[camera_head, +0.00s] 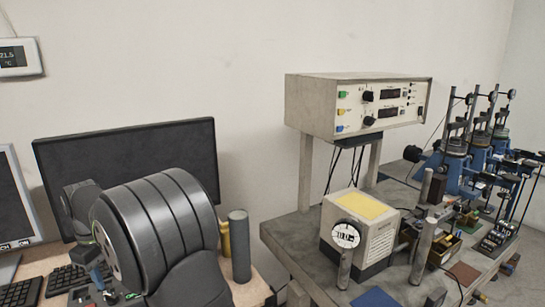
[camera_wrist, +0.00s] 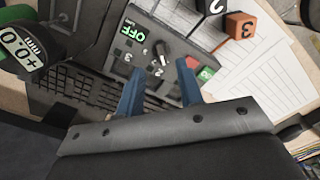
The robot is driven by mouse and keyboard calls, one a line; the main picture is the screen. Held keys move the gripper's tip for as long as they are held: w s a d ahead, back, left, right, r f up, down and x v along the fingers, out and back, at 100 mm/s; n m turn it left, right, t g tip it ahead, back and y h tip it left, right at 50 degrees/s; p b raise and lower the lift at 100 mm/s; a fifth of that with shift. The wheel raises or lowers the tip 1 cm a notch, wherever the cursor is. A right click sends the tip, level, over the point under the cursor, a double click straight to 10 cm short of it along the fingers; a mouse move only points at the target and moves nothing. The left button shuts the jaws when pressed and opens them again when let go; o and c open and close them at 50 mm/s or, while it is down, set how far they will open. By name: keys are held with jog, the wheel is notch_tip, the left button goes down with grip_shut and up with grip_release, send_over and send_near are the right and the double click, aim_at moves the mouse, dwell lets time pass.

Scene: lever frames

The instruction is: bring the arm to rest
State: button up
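My gripper (camera_wrist: 160,68) shows its two blue fingers in the wrist view, spread apart with a clear gap and nothing held between them. Beyond the fingers is a dark control box (camera_wrist: 157,22) with a lit green "OFF" display, small knobs and red and green parts. I cannot tell from this view how far the fingertips are from it. In the head view my thick dark grey arm fills the lower left, in front of the monitor. A small blue part of my gripper (camera_head: 97,273) shows low at the left; the arm partly blocks the view there.
A black keyboard (camera_wrist: 85,95) lies beside the control box. A gauge reading "+0.0 mm" (camera_wrist: 22,45) is at the left. An orange block marked 3 (camera_wrist: 239,25) lies by paper sheets (camera_wrist: 270,65). A monitor (camera_head: 130,155) stands behind my arm; an instrument bench (camera_head: 285,235) is at right.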

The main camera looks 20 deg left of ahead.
notch_tip(320, 180, down, 7)
jog(key=shift+r, duration=0.1)
jog(key=shift+r+m, duration=0.15)
jog(key=shift+m, duration=0.35)
jog(key=m, duration=0.3)
jog(key=shift+s, duration=0.2)
notch_tip(320, 180, up, 17)
jog(key=m, duration=0.8)
send_over(113, 297)
jog(key=a, duration=0.1)
jog(key=f, duration=0.9)
jog(key=shift+w+a+f, duration=0.1)
jog(key=shift+w+f, duration=0.15)
jog(key=shift+f, duration=0.15)
jog(key=shift+r+n, duration=0.1)
jog(key=shift+n, duration=0.2)
